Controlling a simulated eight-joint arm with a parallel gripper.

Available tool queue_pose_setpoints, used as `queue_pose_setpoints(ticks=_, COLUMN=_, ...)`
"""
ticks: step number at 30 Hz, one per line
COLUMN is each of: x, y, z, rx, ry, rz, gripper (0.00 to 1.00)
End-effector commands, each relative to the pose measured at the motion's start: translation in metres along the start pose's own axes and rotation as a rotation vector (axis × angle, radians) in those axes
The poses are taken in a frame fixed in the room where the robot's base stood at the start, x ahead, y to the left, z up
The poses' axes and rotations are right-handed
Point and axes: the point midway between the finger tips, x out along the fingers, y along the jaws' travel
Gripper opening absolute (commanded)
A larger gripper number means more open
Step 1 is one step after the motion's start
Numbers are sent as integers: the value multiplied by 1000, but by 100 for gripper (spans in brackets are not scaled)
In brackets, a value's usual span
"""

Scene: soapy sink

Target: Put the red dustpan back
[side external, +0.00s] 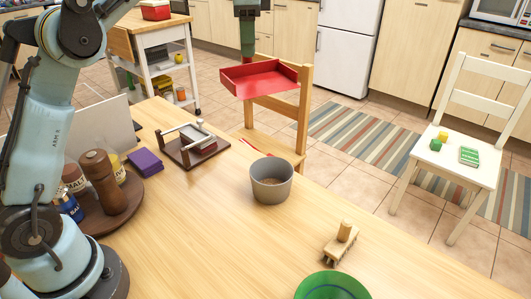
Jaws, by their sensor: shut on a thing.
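The red dustpan (262,82) shows at the top middle, a shallow red tray with low walls and an upright dark green handle (247,42). My gripper (247,14) is at the top edge of the picture, above the dustpan, shut on the upper end of its handle. The dustpan appears held up in the air, in front of the backrest of a wooden chair (302,112) beyond the table. The upper part of my gripper is cut off by the picture edge.
The wooden table (210,245) carries a grey pot (271,184), a brush (341,242), a green bowl (330,287), a small rack (192,147), a purple block (146,162) and a round tray of jars (133,212). A wheeled cart (151,33) stands behind. The front middle of the table is clear.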

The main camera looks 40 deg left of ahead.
Motion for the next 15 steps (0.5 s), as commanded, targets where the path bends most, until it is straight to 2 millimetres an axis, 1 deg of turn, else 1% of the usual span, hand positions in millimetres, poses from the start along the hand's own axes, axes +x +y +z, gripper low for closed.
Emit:
queue_pose_setpoints(ticks=1, x=-1, y=11, z=0, rx=-9, ry=0, rz=0, gripper=0)
queue_pose_setpoints(ticks=8, x=4, y=57, z=6, rx=-77, ry=0, rz=0, gripper=0)
queue_pose_setpoints(ticks=15, x=23, y=108, z=25, rx=-149, ry=0, rz=0, gripper=0)
